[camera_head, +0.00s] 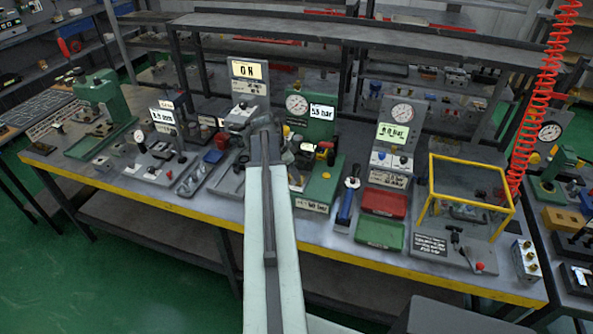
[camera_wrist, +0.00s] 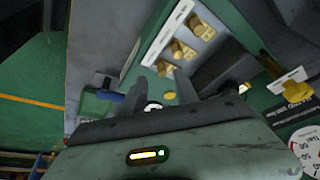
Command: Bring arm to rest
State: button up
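My arm (camera_head: 266,220) reaches from the bottom centre of the head view out over the workbench. Its far end is just left of the green gauge station (camera_head: 325,128), and the fingertips cannot be made out there. In the wrist view my gripper (camera_wrist: 156,92) shows two dark fingers spread apart, with nothing clearly held between them. A small round white-rimmed part (camera_wrist: 153,107) shows low between the fingers. Beyond them is a grey block with several brass fittings (camera_wrist: 184,50). I cannot tell whether the fingers touch anything.
The workbench (camera_head: 225,217) has a yellow front edge. Left of the arm stand a green press (camera_head: 100,92) and an "ON" display (camera_head: 248,71). To the right are red (camera_head: 384,203) and green trays (camera_head: 380,234), a yellow-framed guard (camera_head: 470,158) and a red coiled hose (camera_head: 541,95).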

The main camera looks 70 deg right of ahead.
jog(key=p+v, duration=0.1)
jog(key=v, duration=0.2)
jog(key=shift+a, duration=0.1)
jog(key=w+a+f+n+t, duration=0.15)
jog(key=w+a+n, duration=1.05)
jog(key=w+a, duration=1.25)
jog(key=w+a+n+t+y, duration=0.1)
jog(key=w+a+n+y, duration=0.2)
jog(key=a+n, duration=1.1)
jog(key=w+a, duration=0.1)
jog(key=a, duration=2.1)
jog(key=shift+w, duration=0.2)
jog(key=shift+f+t, duration=0.15)
jog(key=shift+t, duration=0.1)
